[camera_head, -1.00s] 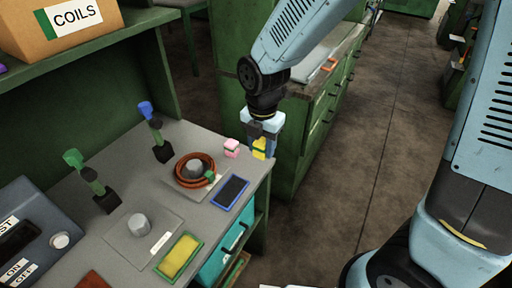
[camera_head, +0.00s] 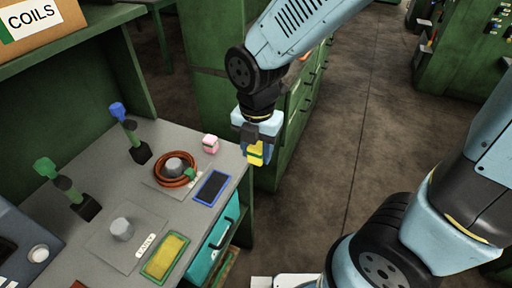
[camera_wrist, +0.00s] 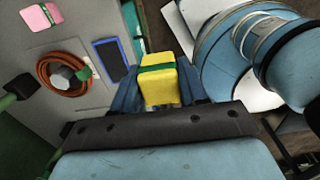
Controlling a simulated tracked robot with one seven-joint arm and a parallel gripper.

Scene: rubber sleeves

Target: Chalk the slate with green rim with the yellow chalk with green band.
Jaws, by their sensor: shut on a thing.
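My gripper (camera_head: 257,156) is shut on the yellow chalk with green band (camera_head: 256,148). It holds the chalk in the air at the right edge of the bench, beyond the pink chalk. In the wrist view the chalk (camera_wrist: 158,82) sits between the fingers, its green band across it near the far end. The slate with green rim (camera_head: 165,257) lies flat at the bench's front edge, to the lower left of my gripper and well apart from it. Its face looks yellow inside the rim. It does not show in the wrist view.
A slate with blue rim (camera_head: 212,187) and dark face lies between my gripper and the green-rimmed slate. A pink chalk (camera_head: 210,143), a reddish-brown coil (camera_head: 162,179) around a grey peg, a second grey peg (camera_head: 121,229) and two upright levers stand on the bench (camera_head: 185,222).

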